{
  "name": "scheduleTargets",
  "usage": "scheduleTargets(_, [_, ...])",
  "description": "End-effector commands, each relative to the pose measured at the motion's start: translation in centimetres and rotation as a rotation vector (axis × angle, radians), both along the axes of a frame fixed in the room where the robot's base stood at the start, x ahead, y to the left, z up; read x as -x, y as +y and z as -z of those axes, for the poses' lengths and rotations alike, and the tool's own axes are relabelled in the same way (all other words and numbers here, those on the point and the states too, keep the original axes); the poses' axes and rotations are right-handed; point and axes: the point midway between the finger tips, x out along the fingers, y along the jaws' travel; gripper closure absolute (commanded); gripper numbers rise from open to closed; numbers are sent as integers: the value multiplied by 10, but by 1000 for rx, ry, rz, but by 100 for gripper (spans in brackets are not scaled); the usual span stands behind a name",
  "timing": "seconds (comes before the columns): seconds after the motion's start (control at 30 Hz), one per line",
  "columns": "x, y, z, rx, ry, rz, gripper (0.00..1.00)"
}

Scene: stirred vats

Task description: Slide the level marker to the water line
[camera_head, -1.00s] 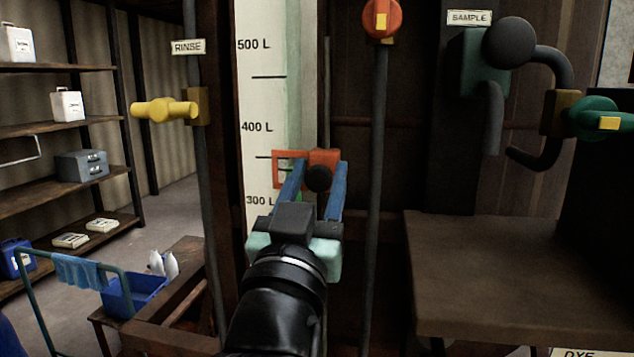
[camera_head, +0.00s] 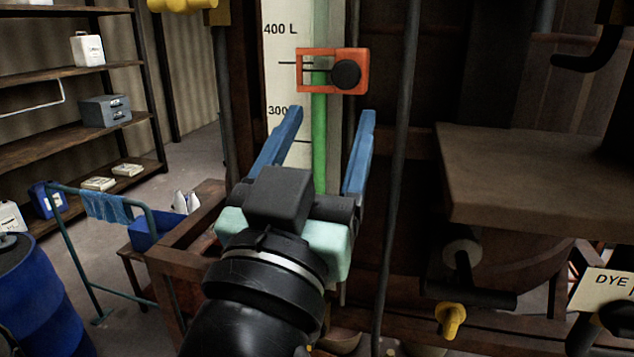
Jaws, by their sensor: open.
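The level marker (camera_head: 306,86) is an orange frame with a window on its left and a black round knob (camera_head: 346,74) on its right. It sits across the gauge, close to the tick between 400 L and 300 L on the white scale (camera_head: 279,85). A narrow green column (camera_head: 319,140) runs down the gauge, bright green below the marker; green also shows above it, and I cannot tell exactly where the water line lies. My gripper (camera_head: 328,113) has blue fingers spread wide, empty, in front of the gauge. Its tips appear just below the marker, apart from it.
A dark vertical pipe (camera_head: 398,170) stands right of the gauge, and a brown bench top (camera_head: 530,180) lies further right. A wooden frame (camera_head: 165,270) and a blue drum (camera_head: 40,300) are at the lower left. Shelves stand behind.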

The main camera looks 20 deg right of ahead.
Motion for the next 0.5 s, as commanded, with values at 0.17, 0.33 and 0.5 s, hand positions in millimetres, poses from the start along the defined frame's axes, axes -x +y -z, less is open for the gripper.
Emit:
scheduleTargets(0.17, [19,13,12,0,-1,-1,32])
scheduleTargets(0.33, [26,17,13,0,0,0,32])
scheduleTargets(0.5, [26,17,12,0,0,1,32])
